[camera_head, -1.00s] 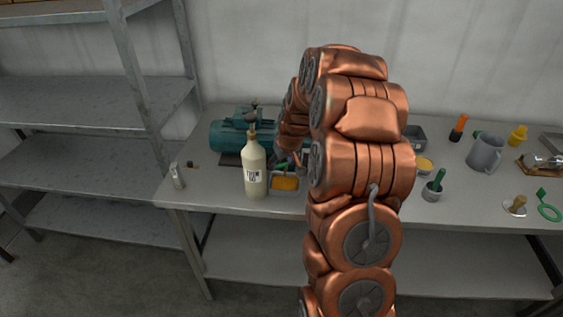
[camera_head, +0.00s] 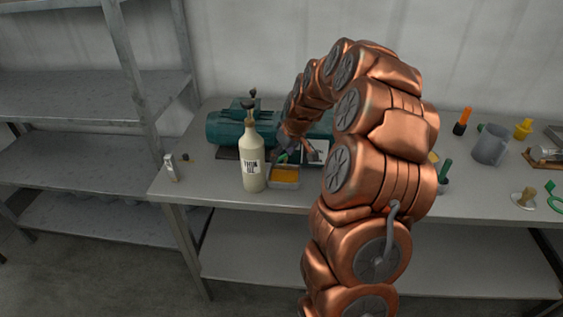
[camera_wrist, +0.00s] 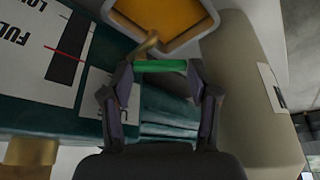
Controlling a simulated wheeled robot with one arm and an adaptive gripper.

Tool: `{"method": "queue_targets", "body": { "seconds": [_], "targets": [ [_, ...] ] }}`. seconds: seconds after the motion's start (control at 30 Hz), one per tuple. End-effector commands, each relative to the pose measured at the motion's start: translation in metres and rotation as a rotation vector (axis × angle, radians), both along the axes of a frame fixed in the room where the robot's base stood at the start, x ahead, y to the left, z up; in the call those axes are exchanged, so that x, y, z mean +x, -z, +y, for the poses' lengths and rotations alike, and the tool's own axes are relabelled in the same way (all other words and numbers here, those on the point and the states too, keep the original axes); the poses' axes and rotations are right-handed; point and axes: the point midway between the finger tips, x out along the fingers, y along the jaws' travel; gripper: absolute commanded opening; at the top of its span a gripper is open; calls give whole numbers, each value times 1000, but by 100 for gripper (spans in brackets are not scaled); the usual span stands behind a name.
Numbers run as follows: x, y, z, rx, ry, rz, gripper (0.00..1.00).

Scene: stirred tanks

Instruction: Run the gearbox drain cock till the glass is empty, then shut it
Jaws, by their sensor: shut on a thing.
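My gripper (camera_wrist: 160,68) is shut on the green handle (camera_wrist: 158,66) of the brass drain cock (camera_wrist: 148,46), with a finger at each end of the handle. The cock's brass spout points to a grey tray (camera_head: 285,184) of orange-yellow liquid, whose surface also shows in the wrist view (camera_wrist: 165,20). The gearbox is a dark green housing (camera_head: 226,130) at the back of the bench. A white plate (camera_wrist: 100,45) with "FULL" and "LOW" marks, a dark strip and a red line is on its side. I cannot tell the glass level.
A cream bottle labelled "THIN OIL" (camera_head: 252,165) stands close left of the tray, and also close beside my gripper in the wrist view (camera_wrist: 250,100). A small pale object (camera_head: 171,168) is at the bench's left end. A grey jug (camera_head: 490,145) stands right.

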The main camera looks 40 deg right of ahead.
Motion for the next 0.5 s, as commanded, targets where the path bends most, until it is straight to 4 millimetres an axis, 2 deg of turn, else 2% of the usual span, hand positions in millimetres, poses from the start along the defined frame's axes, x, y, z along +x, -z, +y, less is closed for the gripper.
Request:
{"method": "queue_targets", "body": {
  "seconds": [0.1,0.5],
  "targets": [
    [1,5,0,1,-81,-7,26],
    [-4,2,-5,0,-332,-4,26]
  ]
}}
